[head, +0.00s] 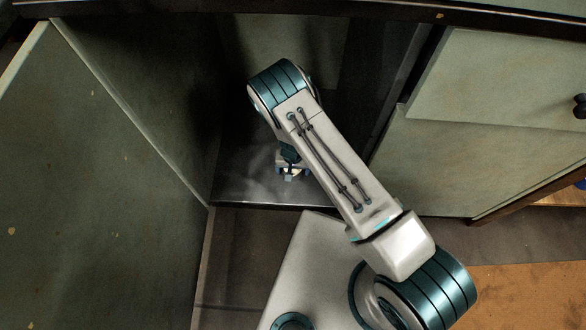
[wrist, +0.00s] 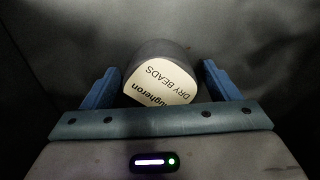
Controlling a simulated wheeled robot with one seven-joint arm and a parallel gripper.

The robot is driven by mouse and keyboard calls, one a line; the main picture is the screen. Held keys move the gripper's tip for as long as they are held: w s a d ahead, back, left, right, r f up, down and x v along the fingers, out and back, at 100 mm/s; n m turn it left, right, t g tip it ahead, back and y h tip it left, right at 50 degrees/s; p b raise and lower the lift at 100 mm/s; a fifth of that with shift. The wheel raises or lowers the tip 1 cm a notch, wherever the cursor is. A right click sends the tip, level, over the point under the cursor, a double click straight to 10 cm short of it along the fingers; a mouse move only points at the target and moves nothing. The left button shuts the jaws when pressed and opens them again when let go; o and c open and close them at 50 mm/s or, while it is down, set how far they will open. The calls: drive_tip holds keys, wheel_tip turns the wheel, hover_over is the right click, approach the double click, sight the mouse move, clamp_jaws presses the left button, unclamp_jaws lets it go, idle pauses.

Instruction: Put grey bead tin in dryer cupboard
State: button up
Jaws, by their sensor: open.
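The grey bead tin (wrist: 158,76) shows in the wrist view as a dark grey cylinder with a cream label reading "DRY BEADS". It is between the two blue fingers of my gripper (wrist: 162,88), which is open, with a gap visible on either side of the tin. In the head view my gripper (head: 291,172) is low inside the dryer cupboard (head: 240,188), above its floor near the front edge. My arm hides part of the cupboard there, and the tin is hard to make out in that view.
The cupboard's open door (head: 80,180) stands at the left. A drawer front (head: 500,80) with a dark knob is at the right, beside the opening. A dark top edge (head: 330,10) runs above. The cupboard floor left of my gripper looks bare.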

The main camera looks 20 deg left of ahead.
drive_tip(key=shift+r, duration=0.15)
wheel_tip(320, 180, up, 12)
drive_tip(key=p, duration=0.4)
